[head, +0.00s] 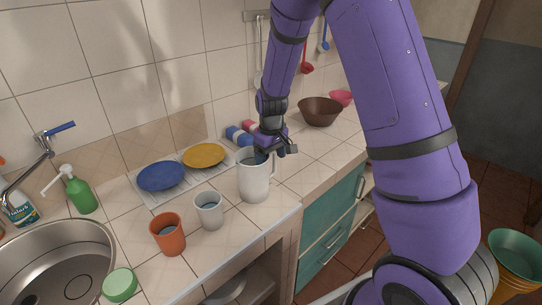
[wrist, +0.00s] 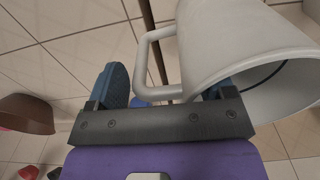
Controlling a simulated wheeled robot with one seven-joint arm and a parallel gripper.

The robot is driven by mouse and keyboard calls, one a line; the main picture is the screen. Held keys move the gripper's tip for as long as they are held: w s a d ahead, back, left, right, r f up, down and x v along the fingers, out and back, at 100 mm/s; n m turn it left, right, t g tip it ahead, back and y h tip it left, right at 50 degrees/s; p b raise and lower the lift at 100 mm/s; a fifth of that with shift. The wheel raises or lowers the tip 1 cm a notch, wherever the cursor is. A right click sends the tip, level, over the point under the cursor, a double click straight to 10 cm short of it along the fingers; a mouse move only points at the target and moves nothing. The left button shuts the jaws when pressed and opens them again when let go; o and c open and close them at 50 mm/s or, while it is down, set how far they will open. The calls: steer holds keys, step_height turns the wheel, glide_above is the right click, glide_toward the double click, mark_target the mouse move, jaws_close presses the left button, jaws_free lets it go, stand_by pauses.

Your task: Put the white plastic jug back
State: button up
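The white plastic jug (head: 254,181) stands upright on the tiled counter near its front edge, handle toward the right. My gripper (head: 268,154) is at the jug's rim, pointing down. In the wrist view the white jug (wrist: 235,45) fills the upper right, with its handle between the two spread fingers of my gripper (wrist: 165,88). The left finger is outside the handle, with a gap to it. The other finger is at the jug's rim, mostly hidden; I cannot tell whether it touches the wall.
A grey cup (head: 209,212) and an orange cup (head: 168,238) stand left of the jug. Blue (head: 161,176) and yellow (head: 204,155) plates lie on a rack behind. A brown bowl (head: 320,113) is farther right. The counter between jug and bowl is mostly clear.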

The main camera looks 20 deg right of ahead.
steer(key=shift+o, duration=0.7)
steer(key=s+r+t, duration=0.1)
steer(key=s+r, duration=0.2)
steer(key=r, duration=0.7)
steer(key=s+r, duration=0.4)
steer(key=r, duration=0.6)
steer(key=s+r+m+t, duration=0.1)
steer(key=s+r, duration=0.3)
steer(key=s, duration=0.8)
steer(key=s+r+m+t, duration=0.2)
steer(key=s+r+t, duration=0.1)
steer(key=s, duration=0.9)
steer(key=shift+r, duration=0.85)
steer(key=shift+w, duration=0.1)
